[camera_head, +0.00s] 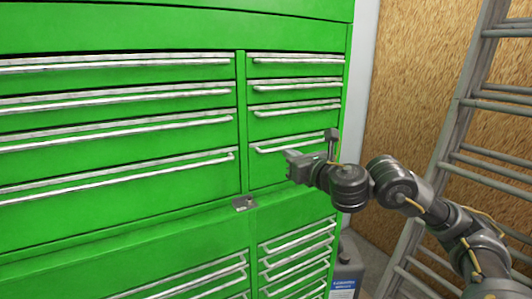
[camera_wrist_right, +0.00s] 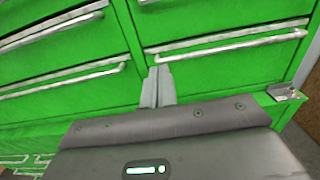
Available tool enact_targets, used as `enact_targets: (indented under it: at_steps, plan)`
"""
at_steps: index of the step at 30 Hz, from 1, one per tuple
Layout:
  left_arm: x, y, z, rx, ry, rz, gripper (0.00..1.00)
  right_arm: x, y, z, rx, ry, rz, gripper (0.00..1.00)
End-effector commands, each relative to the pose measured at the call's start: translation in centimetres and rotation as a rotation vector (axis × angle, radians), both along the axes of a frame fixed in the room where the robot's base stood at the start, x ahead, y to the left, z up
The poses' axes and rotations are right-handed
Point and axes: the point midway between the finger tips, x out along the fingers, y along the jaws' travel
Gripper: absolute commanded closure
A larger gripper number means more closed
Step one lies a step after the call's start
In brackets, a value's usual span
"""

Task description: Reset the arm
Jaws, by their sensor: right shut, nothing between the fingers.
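My right arm comes in from the right in the head view, with the right gripper (camera_head: 292,166) in front of the lower right drawers of the upper green tool chest (camera_head: 215,222). In the right wrist view the two fingers of the right gripper (camera_wrist_right: 158,84) are together, with nothing between them. They are in front of the green drawer fronts, just below a silver drawer handle (camera_wrist_right: 230,44). I cannot tell whether the fingertips touch the chest. My left gripper is not in view.
The green chest has several drawers with silver handles (camera_head: 120,128), all looking closed. A small metal latch (camera_head: 244,203) sits on its lower edge. A grey ladder (camera_head: 450,130) leans at the right by a chipboard wall (camera_head: 410,70). A dark container (camera_head: 347,268) stands on the floor beside the chest.

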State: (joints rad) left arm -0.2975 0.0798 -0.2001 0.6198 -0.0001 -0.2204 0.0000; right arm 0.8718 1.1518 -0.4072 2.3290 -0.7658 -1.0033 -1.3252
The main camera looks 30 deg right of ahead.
Motion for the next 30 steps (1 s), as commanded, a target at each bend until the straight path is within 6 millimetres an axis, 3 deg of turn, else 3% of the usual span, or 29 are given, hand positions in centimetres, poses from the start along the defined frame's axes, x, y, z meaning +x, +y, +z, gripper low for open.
enact_targets:
  at_steps: [7,11,16,20,24,27,30]
  plan:
    - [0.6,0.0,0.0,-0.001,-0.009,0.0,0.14,0.1,0.4,-0.6,0.022,0.006,0.005,1.0]
    - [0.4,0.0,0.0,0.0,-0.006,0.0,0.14,0.5,2.5,-4.3,0.189,0.05,0.026,1.0]
    - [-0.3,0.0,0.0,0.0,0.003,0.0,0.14,-0.7,7.0,-14.2,0.702,0.185,-0.011,1.0]
    - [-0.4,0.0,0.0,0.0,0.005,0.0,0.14,-3.9,9.7,-22.7,1.169,0.302,-0.163,1.0]
    - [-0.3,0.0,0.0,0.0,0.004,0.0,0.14,-9.5,11.5,-31.4,1.648,0.392,-0.462,1.0]
    - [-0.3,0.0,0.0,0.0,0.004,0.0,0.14,-14.4,12.3,-36.5,1.924,0.407,-0.73,1.0]
    - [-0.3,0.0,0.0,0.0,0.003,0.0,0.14,-18.8,12.8,-40.1,2.114,0.384,-0.979,1.0]
